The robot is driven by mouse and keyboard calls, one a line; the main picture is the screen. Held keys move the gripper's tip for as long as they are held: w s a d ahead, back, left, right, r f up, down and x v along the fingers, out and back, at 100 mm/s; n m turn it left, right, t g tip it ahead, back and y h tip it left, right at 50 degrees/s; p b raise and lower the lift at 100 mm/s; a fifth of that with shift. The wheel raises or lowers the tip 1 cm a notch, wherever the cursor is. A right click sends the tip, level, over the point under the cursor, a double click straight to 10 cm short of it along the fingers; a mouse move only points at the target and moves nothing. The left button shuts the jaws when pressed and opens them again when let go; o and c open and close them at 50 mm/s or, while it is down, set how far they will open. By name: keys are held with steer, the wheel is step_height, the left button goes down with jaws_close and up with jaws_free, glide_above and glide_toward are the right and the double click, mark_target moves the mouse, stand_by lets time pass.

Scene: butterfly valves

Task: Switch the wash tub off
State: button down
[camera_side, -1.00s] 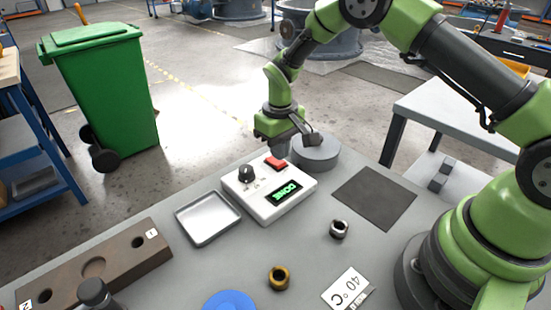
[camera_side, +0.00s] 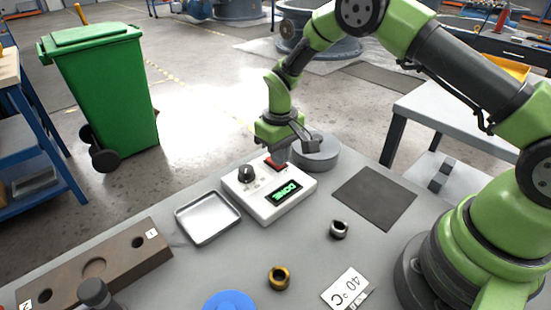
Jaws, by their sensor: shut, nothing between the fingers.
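A white control box (camera_side: 268,208) stands on the grey table. It has a black knob (camera_side: 246,173), a red rocker switch (camera_side: 275,164) and a display (camera_side: 284,193) with green letters reading DONE. A round grey tub (camera_side: 316,155) stands just behind the box to the right; it may be the wash tub. My gripper (camera_side: 281,158) is shut and empty, its fingertips pointing down at the red switch. The fingers partly cover the switch, and I cannot tell whether they touch it.
A silver tray (camera_side: 207,217) lies left of the box, and a dark mat (camera_side: 374,198) lies right. A steel ring (camera_side: 339,229), a brass ring (camera_side: 279,277), a blue disc (camera_side: 229,303), a 40 °C card (camera_side: 345,288) and a brown block (camera_side: 75,275) are nearer the front.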

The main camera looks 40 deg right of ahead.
steer(key=shift+r, duration=3.4)
steer(key=shift+r, duration=0.15)
steer(key=s+r+m+t, duration=0.15)
steer(key=s+r, duration=0.25)
steer(key=r, duration=0.4)
steer(key=s+r+t, duration=0.2)
steer(key=s+r, duration=0.2)
steer(key=r, duration=0.4)
steer(key=s+a+r+m+t+y, duration=0.1)
steer(key=s+r+m+t+y, duration=0.1)
steer(key=s, duration=1.4)
step_height(320, 180, up, 2)
steer(key=shift+s+r+t, duration=0.1)
steer(key=shift+s+t, duration=0.15)
steer(key=shift+t, duration=0.6)
